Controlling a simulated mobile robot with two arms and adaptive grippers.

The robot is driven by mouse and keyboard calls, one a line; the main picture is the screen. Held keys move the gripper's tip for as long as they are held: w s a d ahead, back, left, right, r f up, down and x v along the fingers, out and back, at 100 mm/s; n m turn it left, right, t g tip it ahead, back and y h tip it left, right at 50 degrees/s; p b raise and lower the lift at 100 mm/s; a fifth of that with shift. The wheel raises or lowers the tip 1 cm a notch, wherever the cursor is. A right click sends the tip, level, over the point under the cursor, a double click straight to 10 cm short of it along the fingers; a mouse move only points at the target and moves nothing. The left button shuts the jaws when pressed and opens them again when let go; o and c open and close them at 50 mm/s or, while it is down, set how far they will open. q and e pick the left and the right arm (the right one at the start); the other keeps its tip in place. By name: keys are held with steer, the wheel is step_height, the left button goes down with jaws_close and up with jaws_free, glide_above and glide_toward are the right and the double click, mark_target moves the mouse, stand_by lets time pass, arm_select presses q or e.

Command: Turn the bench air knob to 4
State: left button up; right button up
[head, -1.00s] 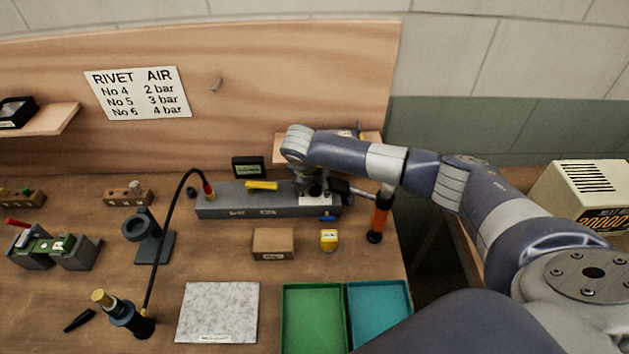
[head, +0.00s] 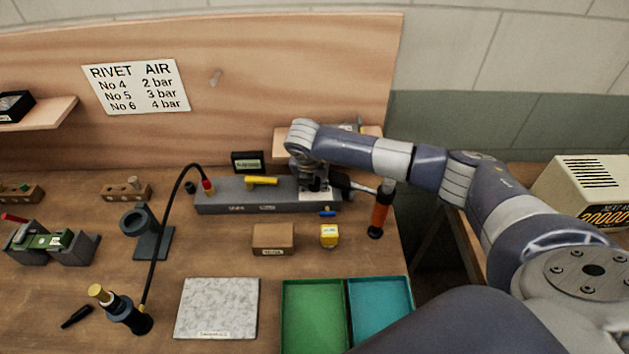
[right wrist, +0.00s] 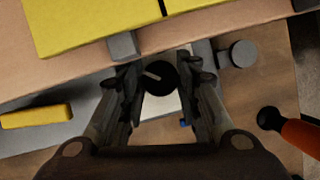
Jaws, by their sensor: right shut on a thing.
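The bench air knob (right wrist: 159,78) is a round black knob with a pale pointer line, on a white plate (right wrist: 160,106) in the right wrist view. The plate also shows on the grey air manifold (head: 230,200) in the head view. My right gripper (right wrist: 160,82) points down over the knob, with a finger on each side of it, and is shut on it. In the head view the right gripper (head: 308,178) is at the manifold's right end, and my wrist hides the knob. The numbers around the knob are not readable. My left gripper is not in view.
A yellow lever (head: 262,180) sits on the manifold, left of my gripper. A tool with an orange handle (head: 380,214) stands close on the right. A shelf (head: 279,146) is just behind.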

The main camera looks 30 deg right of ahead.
steer(key=n+y+b, duration=0.1)
steer(key=n+b, duration=0.2)
steer(key=b, duration=0.1)
steer(key=n+t+y+b, duration=0.1)
steer(key=n+b, duration=0.3)
steer(key=b, duration=0.1)
steer(key=shift+d+f+y, duration=0.2)
steer(key=shift+y, duration=0.1)
steer(key=shift+s+r+n+y+b, duration=0.15)
steer(key=shift+n+y+b, duration=0.25)
steer(key=shift+n+b, duration=0.75)
steer(key=o, duration=1.1)
steer(key=shift+r, duration=0.1)
steer(key=shift+c, duration=0.2)
